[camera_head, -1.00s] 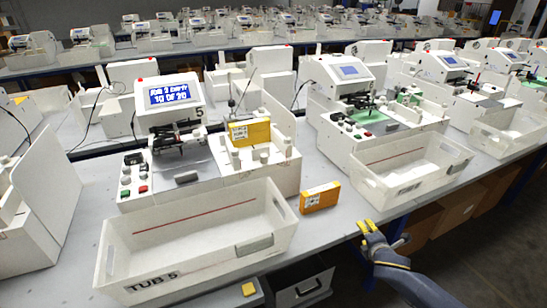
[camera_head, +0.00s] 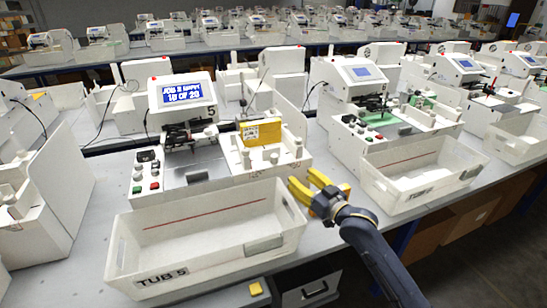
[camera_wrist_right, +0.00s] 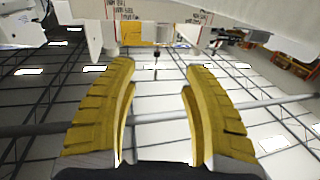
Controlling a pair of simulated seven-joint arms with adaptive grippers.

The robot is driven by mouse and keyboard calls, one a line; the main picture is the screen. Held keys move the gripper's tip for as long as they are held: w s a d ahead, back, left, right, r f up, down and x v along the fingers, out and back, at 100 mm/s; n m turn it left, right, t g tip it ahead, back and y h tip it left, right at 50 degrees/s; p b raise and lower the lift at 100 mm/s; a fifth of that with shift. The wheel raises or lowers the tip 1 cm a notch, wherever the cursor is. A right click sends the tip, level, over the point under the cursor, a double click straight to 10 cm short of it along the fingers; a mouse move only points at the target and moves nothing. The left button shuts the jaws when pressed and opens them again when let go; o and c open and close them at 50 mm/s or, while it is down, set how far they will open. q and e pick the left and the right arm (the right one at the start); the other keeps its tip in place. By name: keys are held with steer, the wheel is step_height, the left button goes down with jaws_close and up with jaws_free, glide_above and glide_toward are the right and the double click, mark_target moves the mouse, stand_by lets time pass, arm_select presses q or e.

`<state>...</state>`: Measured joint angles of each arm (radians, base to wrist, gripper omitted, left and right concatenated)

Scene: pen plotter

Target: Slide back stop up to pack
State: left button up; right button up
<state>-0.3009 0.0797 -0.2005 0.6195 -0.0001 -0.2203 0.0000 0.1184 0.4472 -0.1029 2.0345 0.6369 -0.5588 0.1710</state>
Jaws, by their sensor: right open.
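A yellow pack (camera_head: 260,132) with a pale label stands upright in the white holder on the right side of the plotter (camera_head: 185,98). Small white posts and blocks (camera_head: 273,158) stand around it; I cannot tell for sure which is the back stop. My right gripper (camera_head: 303,184) is open and empty in front of the holder's right end, apart from the pack. In the right wrist view its two yellow fingers (camera_wrist_right: 157,70) are spread, with white parts and a yellow patch (camera_wrist_right: 134,33) beyond them. My left gripper is not in view.
A white tub (camera_head: 205,235) marked TUB 5 stands in front of the plotter. Another plotter (camera_head: 380,115) and tub (camera_head: 425,180) are to the right.

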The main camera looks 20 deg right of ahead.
mark_target(277, 158)
steer(key=x, duration=1.5)
steer(key=shift+w+a, duration=0.25)
steer(key=shift+w, duration=0.05)
jaws_close()
